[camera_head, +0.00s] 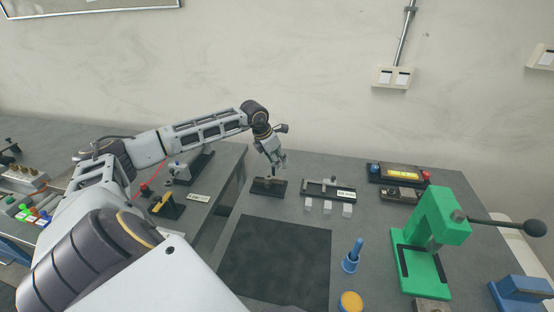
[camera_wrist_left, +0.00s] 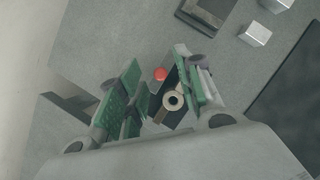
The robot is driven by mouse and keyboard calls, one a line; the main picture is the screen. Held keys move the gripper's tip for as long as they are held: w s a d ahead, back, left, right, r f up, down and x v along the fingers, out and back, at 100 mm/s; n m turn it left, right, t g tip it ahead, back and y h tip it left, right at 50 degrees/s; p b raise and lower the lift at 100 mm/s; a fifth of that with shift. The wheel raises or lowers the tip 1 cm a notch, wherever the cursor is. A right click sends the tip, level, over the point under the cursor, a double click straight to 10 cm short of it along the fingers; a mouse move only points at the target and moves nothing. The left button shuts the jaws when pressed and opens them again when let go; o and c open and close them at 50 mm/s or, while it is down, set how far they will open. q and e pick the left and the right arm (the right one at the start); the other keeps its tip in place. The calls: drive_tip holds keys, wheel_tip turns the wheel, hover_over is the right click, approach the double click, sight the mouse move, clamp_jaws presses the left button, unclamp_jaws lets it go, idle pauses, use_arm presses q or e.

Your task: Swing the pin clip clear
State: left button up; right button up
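My left gripper (camera_head: 276,165) points down just above a small dark fixture (camera_head: 260,187) at the back middle of the table. In the left wrist view its two green-padded fingers (camera_wrist_left: 159,68) stand apart. Between them, in that view, show a round tan ring with a dark centre (camera_wrist_left: 173,100), a red ball-shaped knob (camera_wrist_left: 160,73) and part of a dark base. I cannot tell for certain which part is the pin clip, nor whether a finger touches it. The gripper partly hides the fixture in the head view. My right gripper is not in view.
A slotted grey fixture (camera_head: 320,187) with several pale blocks stands to the right. A dark mat (camera_head: 275,260) lies in front. A green press (camera_head: 425,250), a blue pin stand (camera_head: 351,262) and a button box (camera_head: 398,174) stand farther right.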

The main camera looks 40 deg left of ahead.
use_arm(q)
drive_tip(key=v, duration=1.2)
idle(0.6)
idle(0.4)
drive_tip(key=shift+f, duration=0.1)
